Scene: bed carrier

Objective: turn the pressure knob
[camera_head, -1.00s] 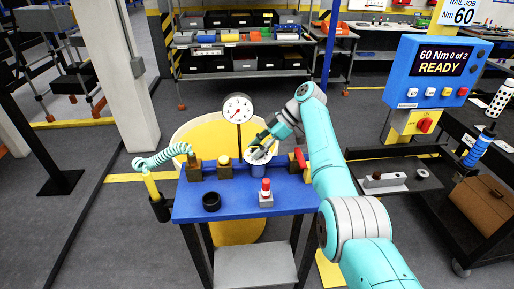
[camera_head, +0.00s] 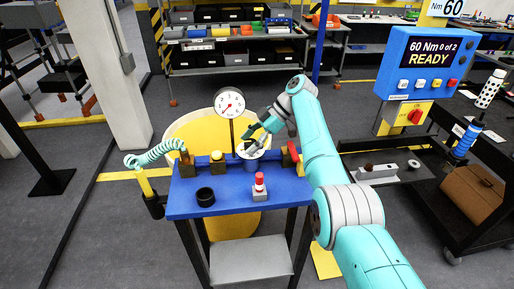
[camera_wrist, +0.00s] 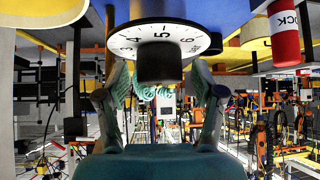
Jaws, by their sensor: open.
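The pressure knob (camera_wrist: 157,62) is a black cylinder at the centre of a white dial (camera_wrist: 150,35) with numbers such as 3, 4, 5 and 6, in the wrist view. In the head view the white dial (camera_head: 250,150) sits on the blue bench, partly behind my gripper (camera_head: 253,143). In the wrist view my gripper (camera_wrist: 160,82) is open, one finger on each side of the knob with a visible gap. I see no contact. The round gauge (camera_head: 230,103) stands behind on a thin post, its red needle pointing lower left.
The blue bench (camera_head: 228,202) also carries a black ring (camera_head: 205,197), a red-topped part (camera_head: 260,187) and a red handle (camera_head: 293,152). A coiled teal hose (camera_head: 155,153) is at its left. A red lock cylinder (camera_wrist: 285,32) shows upper right in the wrist view.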

